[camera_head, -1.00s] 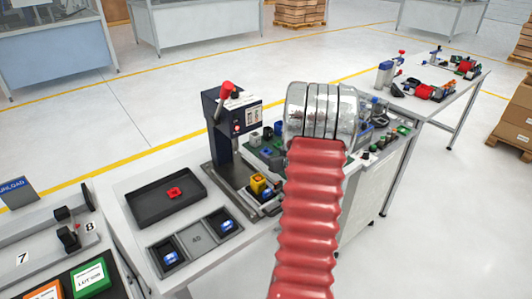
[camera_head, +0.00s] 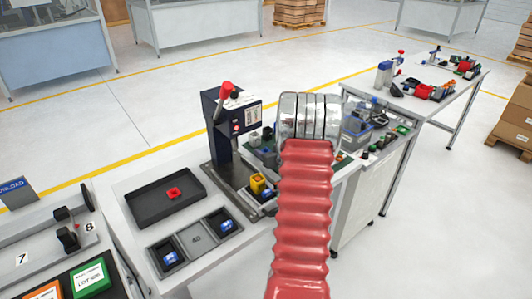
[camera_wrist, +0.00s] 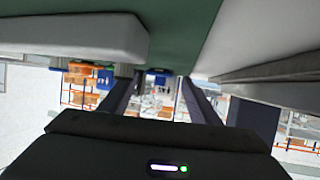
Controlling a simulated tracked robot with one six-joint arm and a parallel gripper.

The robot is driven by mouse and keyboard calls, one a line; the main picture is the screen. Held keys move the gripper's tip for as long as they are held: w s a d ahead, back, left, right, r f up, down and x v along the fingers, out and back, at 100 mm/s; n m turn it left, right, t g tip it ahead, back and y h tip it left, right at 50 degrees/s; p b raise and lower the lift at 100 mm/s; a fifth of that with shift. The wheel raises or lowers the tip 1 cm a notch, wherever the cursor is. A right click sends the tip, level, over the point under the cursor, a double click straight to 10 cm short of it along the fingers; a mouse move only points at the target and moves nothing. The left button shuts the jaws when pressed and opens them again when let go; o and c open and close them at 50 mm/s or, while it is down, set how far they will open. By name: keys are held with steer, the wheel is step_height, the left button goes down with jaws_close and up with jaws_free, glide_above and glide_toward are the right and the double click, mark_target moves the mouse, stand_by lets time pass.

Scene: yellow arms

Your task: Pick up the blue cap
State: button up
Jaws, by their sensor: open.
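In the head view, small blue pieces sit in the left (camera_head: 170,258) and right (camera_head: 226,225) compartments of a dark tray (camera_head: 196,240) on the near bench. A blue piece (camera_head: 268,193) also lies by a yellow block beside the press. I cannot tell which is the blue cap. My arm, in a red sleeve, reaches over the bench's right part and hides my gripper's fingers there. In the wrist view my gripper (camera_wrist: 160,97) shows two dark fingers spread apart with nothing visible between them. A small blue item (camera_wrist: 158,72) shows beyond them, too unclear to name.
A press (camera_head: 231,125) with a red-knobbed lever stands left of my arm. A black tray (camera_head: 165,197) holding a red piece is on the bench. Grey bins (camera_head: 357,133) and small parts crowd behind my arm. A second table stands at the right.

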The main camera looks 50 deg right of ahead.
steer(key=shift+c, duration=0.7)
steer(key=c, duration=1)
